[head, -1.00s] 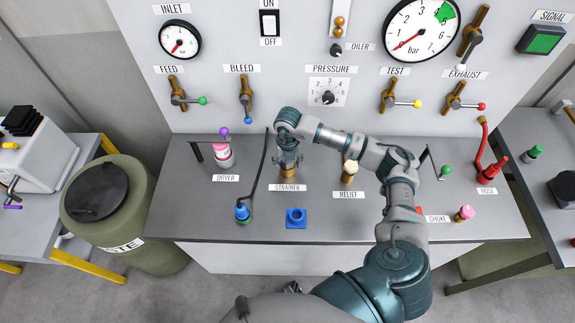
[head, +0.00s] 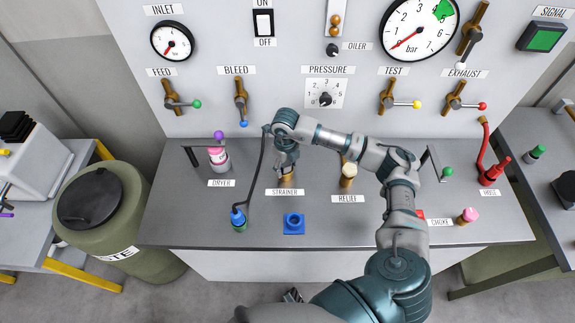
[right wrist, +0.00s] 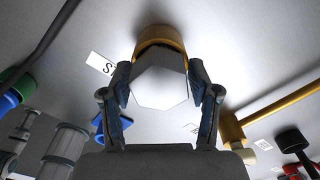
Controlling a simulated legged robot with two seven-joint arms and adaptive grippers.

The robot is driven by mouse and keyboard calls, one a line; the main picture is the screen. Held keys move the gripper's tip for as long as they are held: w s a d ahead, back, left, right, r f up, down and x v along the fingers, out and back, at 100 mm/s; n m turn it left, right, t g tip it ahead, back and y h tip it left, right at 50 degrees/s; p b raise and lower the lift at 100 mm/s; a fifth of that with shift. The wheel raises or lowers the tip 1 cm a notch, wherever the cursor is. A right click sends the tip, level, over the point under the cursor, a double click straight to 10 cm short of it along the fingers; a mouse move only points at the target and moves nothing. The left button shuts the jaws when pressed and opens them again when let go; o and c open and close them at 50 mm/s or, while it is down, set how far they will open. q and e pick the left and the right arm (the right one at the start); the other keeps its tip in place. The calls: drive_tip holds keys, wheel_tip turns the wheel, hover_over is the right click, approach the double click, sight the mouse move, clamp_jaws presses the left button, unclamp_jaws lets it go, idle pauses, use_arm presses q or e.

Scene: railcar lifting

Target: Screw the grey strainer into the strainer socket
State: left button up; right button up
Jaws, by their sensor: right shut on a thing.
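My right gripper (head: 286,160) points down over the brass strainer socket (head: 287,178), behind the STRAINER label. In the right wrist view its two fingers (right wrist: 166,92) are shut on the sides of the grey strainer (right wrist: 160,88), which shows as a pale hexagonal end. The brass socket ring (right wrist: 160,36) shows right behind the strainer, in line with it. How deep the strainer sits in the socket is hidden. In the head view the gripper hides most of the strainer.
A blue square block (head: 294,223) stands in front of the STRAINER label. The panel with gauges and valves stands behind.

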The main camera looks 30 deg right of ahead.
drive_tip(key=m, duration=0.2)
drive_tip(key=m+p, duration=0.1)
drive_tip(key=m, duration=0.1)
drive_tip(key=shift+a, duration=0.3)
drive_tip(key=m+p, duration=0.2)
drive_tip(key=m, duration=0.2)
drive_tip(key=shift+s, duration=0.1)
drive_tip(key=m+p, duration=0.1)
drive_tip(key=m, duration=0.3)
drive_tip(key=shift+a+r+m+p, duration=0.1)
drive_tip(key=shift+a+m+p, duration=0.1)
drive_tip(key=shift+m+p, duration=0.2)
drive_tip(key=shift+c, duration=0.3)
drive_tip(key=shift+d+m, duration=0.1)
drive_tip(key=shift+m, duration=0.6)
drive_tip(key=shift+d, duration=0.1)
drive_tip(key=o, duration=0.8)
drive_tip(key=shift+d, duration=0.15)
drive_tip(key=shift+d, duration=0.1)
